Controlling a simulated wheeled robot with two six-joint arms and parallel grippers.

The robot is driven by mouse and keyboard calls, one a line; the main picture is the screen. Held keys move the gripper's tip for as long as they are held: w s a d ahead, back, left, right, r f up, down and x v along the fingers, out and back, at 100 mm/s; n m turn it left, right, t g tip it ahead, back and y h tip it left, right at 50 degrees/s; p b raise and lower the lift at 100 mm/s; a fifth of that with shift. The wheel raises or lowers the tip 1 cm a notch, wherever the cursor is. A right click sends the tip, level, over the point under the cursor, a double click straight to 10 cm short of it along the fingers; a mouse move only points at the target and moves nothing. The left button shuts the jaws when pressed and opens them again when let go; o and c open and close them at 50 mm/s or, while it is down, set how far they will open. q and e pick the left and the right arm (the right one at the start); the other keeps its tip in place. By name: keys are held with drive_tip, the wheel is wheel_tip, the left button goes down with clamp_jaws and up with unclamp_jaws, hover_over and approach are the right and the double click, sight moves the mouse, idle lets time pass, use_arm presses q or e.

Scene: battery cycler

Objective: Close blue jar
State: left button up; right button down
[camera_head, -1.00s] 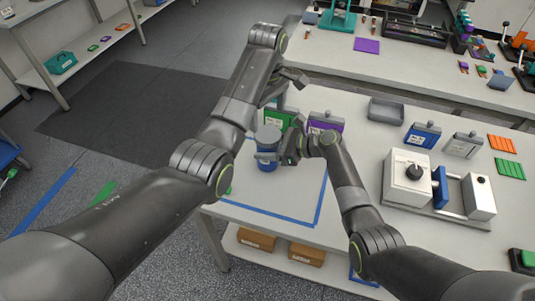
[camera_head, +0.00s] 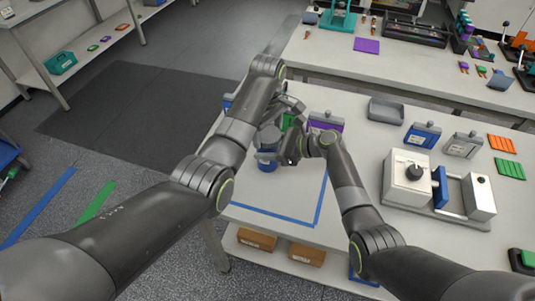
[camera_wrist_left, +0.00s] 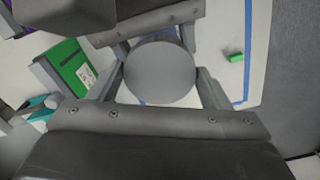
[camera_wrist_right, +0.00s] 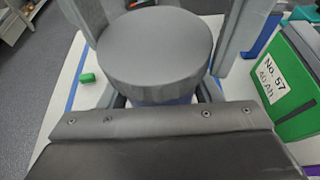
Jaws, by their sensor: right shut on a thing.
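The blue jar (camera_head: 267,164) stands upright on the near part of the white table, with a round grey lid (camera_head: 268,134) on top. I cannot tell whether the lid is tight. My right gripper (camera_head: 291,152) is shut on the jar's body, below the lid. My left gripper (camera_head: 291,104) is just behind and above the lid, with its fingers apart. In the left wrist view the lid (camera_wrist_left: 160,73) lies between these open fingers. In the right wrist view the lid (camera_wrist_right: 155,45) hides most of the blue body.
A green battery case (camera_wrist_right: 288,85) and a purple one (camera_head: 326,122) stand close behind the jar. A small green block (camera_wrist_left: 236,57) lies near blue tape lines (camera_head: 270,213). A grey tray (camera_head: 385,111) and a white device (camera_head: 407,187) stand to the right.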

use_arm(q)
drive_tip(key=c, duration=0.6)
drive_tip(key=shift+m, duration=1.7)
drive_tip(key=o, duration=1.1)
drive_tip(key=shift+r, duration=2.3)
drive_tip(key=shift+c, duration=0.3)
drive_tip(key=shift+r+n, duration=1.7)
